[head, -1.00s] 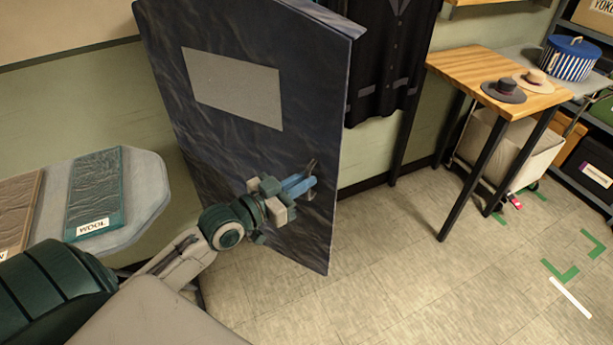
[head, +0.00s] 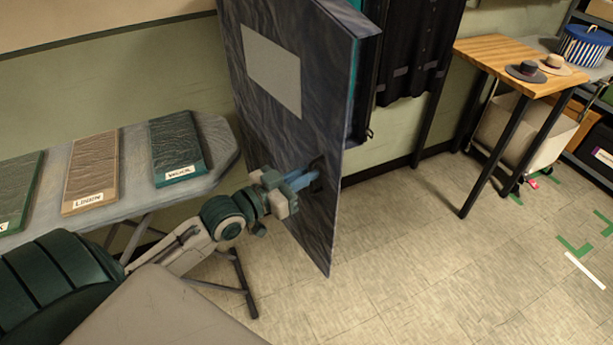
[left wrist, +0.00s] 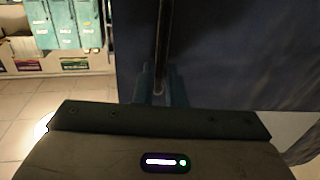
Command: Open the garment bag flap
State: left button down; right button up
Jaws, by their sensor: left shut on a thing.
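The garment bag flap (head: 295,130) is a tall dark blue-grey panel with a pale grey rectangle on it. It stands swung partly out from the garment bag, with a teal strip and a gap showing behind its right edge. A dark garment with buttons (head: 415,55) hangs behind it. My left gripper (head: 314,176) is shut on the flap's dark handle near its right edge; the fingers hide most of it. In the left wrist view the blue fingers (left wrist: 160,92) close around a thin upright dark bar beside the dark panel. My right gripper is not in view.
An ironing board (head: 215,150) with several labelled fabric samples stands at left. A wooden table (head: 515,62) with two hats stands at right, before a pale cart (head: 535,130) and shelves. The tiled floor right of the flap is clear.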

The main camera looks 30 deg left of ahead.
pick_arm(q)
jog(key=shift+w+r, duration=0.25)
jog(key=shift+r, duration=0.1)
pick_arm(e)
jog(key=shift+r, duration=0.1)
pick_arm(q)
jog(key=c, duration=1.7)
grip_release()
jog(key=shift+a, duration=0.25)
jog(key=shift+o, duration=1.1)
jog(key=shift+a+f, duration=0.25)
jog(key=shift+a, duration=0.15)
jog(key=shift+d+f, duration=0.1)
jog(key=shift+d, duration=0.05)
jog(key=shift+f, duration=0.1)
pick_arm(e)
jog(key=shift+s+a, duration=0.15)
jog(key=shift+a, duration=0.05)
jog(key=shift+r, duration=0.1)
